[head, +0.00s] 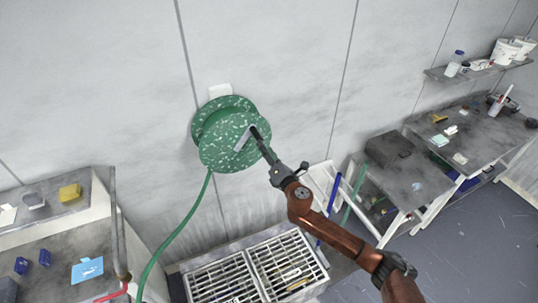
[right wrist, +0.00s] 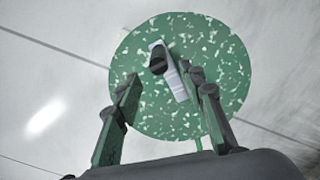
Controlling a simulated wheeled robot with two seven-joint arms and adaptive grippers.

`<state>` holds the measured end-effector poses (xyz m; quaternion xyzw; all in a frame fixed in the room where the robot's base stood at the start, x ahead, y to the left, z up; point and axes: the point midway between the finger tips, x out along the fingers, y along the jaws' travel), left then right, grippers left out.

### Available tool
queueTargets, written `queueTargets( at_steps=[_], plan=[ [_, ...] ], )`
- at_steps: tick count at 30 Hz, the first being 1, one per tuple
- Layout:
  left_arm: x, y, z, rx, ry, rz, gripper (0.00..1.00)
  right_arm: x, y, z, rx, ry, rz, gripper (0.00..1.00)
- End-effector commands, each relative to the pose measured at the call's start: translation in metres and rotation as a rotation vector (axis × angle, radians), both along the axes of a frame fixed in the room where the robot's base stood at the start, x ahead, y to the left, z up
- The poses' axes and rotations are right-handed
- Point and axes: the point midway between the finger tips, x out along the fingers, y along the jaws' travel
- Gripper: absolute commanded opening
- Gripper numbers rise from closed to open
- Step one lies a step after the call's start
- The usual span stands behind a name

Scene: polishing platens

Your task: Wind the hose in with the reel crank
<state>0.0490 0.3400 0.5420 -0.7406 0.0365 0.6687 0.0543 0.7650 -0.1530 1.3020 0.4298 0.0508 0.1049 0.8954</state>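The hose reel (head: 222,148) is a green, white-speckled drum on the wall. Its crank (head: 242,139) is a pale grey bar on the front disc. In the right wrist view the reel (right wrist: 225,65) fills the middle, and the crank (right wrist: 174,86) carries a dark round knob (right wrist: 158,62) at its upper end. The green hose (head: 178,230) hangs from the reel's underside. My right gripper (head: 259,138) is at the reel's front. In the right wrist view its fingers (right wrist: 162,75) are spread, with the knob between their tips; contact cannot be told. My left gripper is out of view.
A floor grate (head: 230,277) lies below the reel. A bench (head: 60,250) with blue and yellow items stands at left, with an upright grey pipe (head: 115,220). At right are a low table (head: 395,182) with a dark box and a longer cluttered table (head: 475,135). The wall around the reel is bare.

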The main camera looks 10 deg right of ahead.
Motion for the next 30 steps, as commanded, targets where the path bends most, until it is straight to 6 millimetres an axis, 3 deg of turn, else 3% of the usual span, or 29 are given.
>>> queueTargets(
  at_steps=[7, 23, 26, 29, 30],
  plan=[
    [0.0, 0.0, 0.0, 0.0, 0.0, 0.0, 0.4, -0.023, -0.006, 0.0, -0.001, 0.0, -0.001, 0.37],
    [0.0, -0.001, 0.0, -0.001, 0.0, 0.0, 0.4, -0.025, -0.007, -0.001, 0.001, 0.002, -0.001, 0.37],
    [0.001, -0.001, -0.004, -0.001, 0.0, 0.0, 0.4, -0.023, -0.012, -0.018, 0.021, 0.026, -0.013, 0.37],
    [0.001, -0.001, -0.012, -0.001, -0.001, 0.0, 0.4, -0.02, -0.027, -0.061, 0.076, 0.093, -0.042, 0.37],
    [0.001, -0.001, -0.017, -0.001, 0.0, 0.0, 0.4, -0.018, -0.036, -0.084, 0.107, 0.128, -0.061, 0.37]
  ],
)
